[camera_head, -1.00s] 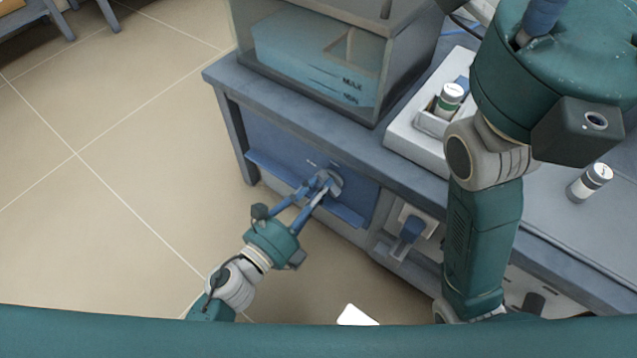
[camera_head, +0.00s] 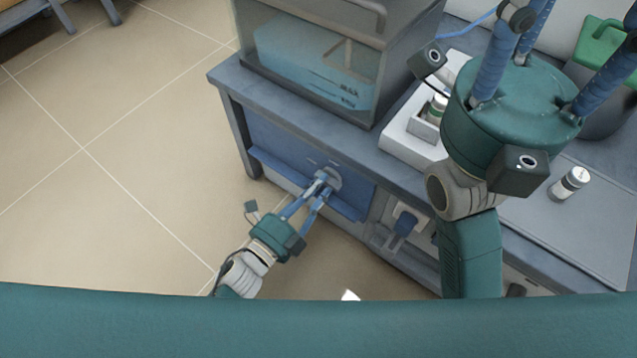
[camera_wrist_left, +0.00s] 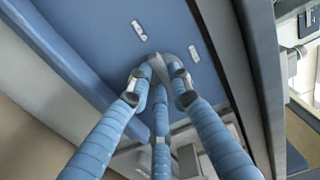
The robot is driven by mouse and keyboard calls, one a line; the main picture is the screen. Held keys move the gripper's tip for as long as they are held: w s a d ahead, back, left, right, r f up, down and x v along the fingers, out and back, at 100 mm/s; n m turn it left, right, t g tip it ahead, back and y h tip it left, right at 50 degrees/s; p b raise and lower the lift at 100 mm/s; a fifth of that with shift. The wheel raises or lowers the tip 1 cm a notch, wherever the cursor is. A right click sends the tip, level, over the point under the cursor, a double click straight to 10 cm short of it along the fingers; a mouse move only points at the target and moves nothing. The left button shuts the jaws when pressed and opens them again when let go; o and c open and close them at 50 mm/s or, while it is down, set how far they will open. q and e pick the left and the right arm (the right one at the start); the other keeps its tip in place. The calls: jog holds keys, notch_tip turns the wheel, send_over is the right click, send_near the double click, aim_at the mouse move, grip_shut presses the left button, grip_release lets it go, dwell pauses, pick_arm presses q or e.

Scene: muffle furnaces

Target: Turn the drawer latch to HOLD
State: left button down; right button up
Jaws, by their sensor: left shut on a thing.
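The drawer latch (camera_head: 334,179) is a small grey knob on the blue drawer front (camera_head: 275,143), under the bench top. My left gripper (camera_head: 322,180) has its blue fingers shut on the latch. In the left wrist view the fingers close around the latch (camera_wrist_left: 170,64), hiding much of it. Two small white labels, a left label (camera_wrist_left: 139,30) and a right label (camera_wrist_left: 193,52), sit on the blue panel beyond the latch; their text is too small to read. My right gripper is raised over the bench at the right, with its fingertips out of the picture.
A clear tank (camera_head: 312,62) with bluish contents stands on the bench above the drawer. A white tray (camera_head: 400,139) holding a vial is to its right. A green object (camera_head: 602,42) is at the far right.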

dwell(0.4)
pick_arm(q)
jog(key=c, duration=1.6)
grip_release()
jog(key=shift+o, duration=0.2)
jog(key=v, duration=1.2)
